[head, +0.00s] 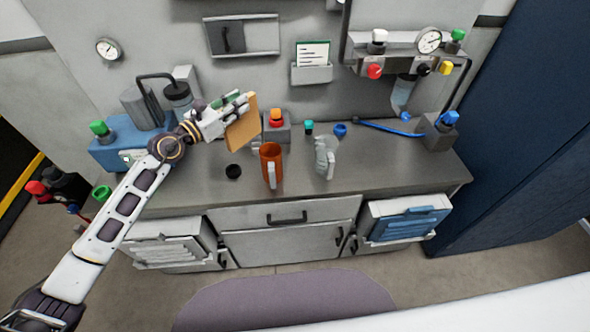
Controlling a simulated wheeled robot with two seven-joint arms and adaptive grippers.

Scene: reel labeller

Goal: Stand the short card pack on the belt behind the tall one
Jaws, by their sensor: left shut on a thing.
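My left gripper (240,104) reaches in from the left above the grey bench. It is shut on a flat tan card-like block (242,125), held upright and slightly tilted by its upper part. The block's lower edge is near the back of the bench; I cannot tell whether it touches the surface. I cannot tell whether this block is the short or the tall card pack. No second pack and no belt can be made out. My right gripper is not in view.
An orange-brown mug (271,163) and a grey jug-like object (325,157) stand on the bench (400,165). A black knob (233,171) lies left. The bench's right front is clear.

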